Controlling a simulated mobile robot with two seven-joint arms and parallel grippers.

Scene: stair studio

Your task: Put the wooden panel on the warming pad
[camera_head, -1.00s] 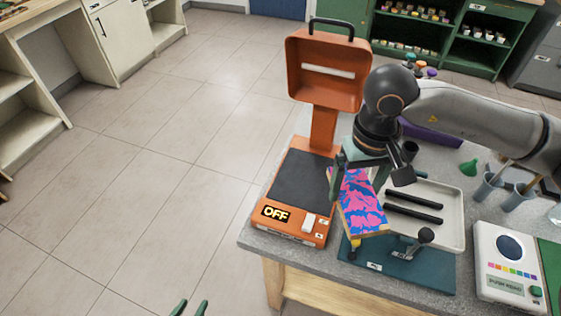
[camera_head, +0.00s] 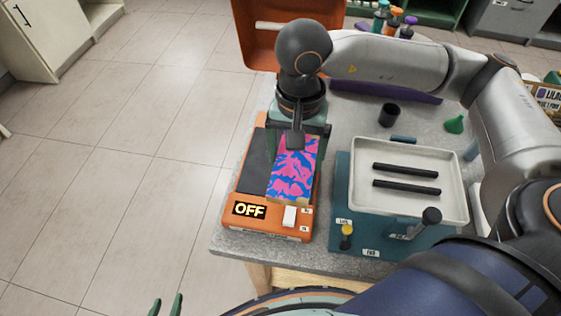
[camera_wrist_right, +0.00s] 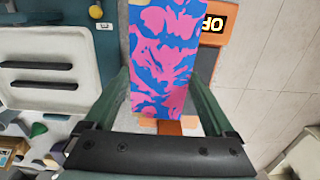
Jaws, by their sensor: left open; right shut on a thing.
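The wooden panel (camera_head: 293,170), painted in pink and blue patches with a bare wood edge, is held by my right gripper (camera_head: 297,152). In the right wrist view the panel (camera_wrist_right: 165,55) sits between the two green fingers (camera_wrist_right: 165,92). The warming pad is a dark plate (camera_head: 257,160) on an orange base (camera_head: 262,225) with an OFF display and a white switch. The panel is over the pad's right part and hides it there; I cannot tell whether they touch. My left gripper (camera_head: 166,305) is open and empty at the bottom edge, over the floor.
An orange hood (camera_head: 258,40) stands raised behind the pad. To the right, a teal stand (camera_head: 345,215) bears a white tray (camera_head: 450,160) with two black bars. A black cup (camera_head: 389,115) and a green funnel (camera_head: 454,124) stand behind. Open floor lies left of the table.

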